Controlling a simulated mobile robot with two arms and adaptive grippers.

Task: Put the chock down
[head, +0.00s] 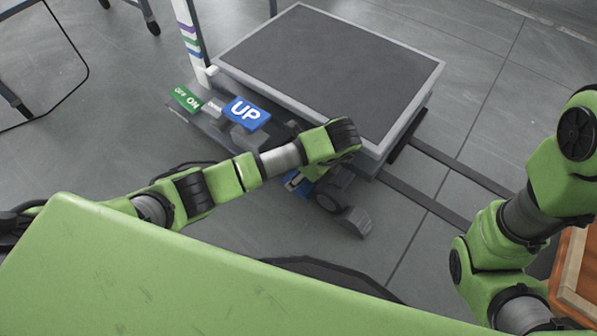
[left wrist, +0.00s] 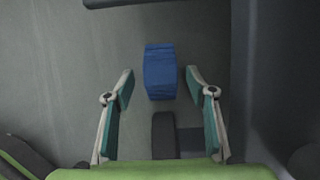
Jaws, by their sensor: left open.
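In the left wrist view, a blue ribbed block (left wrist: 160,72), which looks like the chock, sits beyond my left gripper (left wrist: 160,80). The fingers are open, one on each side, with a gap to the block; nothing is held. A dark wheel (left wrist: 164,135) lies just below the block in that view. My right gripper is out of view.
A lift cart with a dark-topped platform (head: 330,62) stands ahead. A blue UP sign (head: 246,112) and a green OFF/ON sign (head: 187,98) are at its near left. A wooden-edged orange box (head: 574,275) is at right.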

